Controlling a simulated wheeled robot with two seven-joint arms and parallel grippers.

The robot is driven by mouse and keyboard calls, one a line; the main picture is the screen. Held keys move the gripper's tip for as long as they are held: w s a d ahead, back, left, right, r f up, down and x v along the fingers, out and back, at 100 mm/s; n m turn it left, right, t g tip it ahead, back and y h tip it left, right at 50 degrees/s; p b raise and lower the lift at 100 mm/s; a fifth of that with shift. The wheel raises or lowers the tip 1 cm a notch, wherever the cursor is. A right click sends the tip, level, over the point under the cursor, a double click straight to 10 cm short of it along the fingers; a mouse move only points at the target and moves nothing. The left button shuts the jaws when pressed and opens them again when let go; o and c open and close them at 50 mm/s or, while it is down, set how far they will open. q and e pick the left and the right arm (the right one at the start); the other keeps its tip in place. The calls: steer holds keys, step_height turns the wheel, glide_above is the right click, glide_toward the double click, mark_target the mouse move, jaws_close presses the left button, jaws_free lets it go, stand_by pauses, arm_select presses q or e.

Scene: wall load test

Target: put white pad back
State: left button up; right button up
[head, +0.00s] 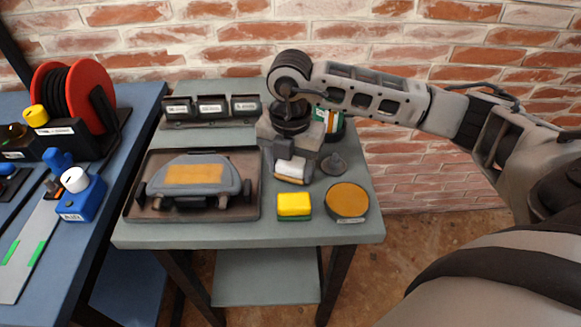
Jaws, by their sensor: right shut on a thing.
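My right arm comes in from the right, and its gripper (291,172) points down over the back right part of the small grey-green table (230,229). It is shut on the white pad (293,166), a small white block low between the fingers. The gripper hides part of the pad and what lies behind it. I cannot tell whether the pad touches the table. A yellow and green sponge (294,205) and a round tan-topped pad (347,200) sit in front of the gripper. My left gripper is not in view.
A dark tray (252,208) holds a grey tool with a tan panel (194,175). Labelled bins (210,108) stand behind it. A dark knob-like piece (334,164) is right of the gripper. A blue bench (118,160) with a red reel (75,92) stands left. A brick wall is behind.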

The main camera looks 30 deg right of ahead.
steer(key=shift+f, duration=0.55)
steer(key=shift+f, duration=0.2)
steer(key=o, duration=0.9)
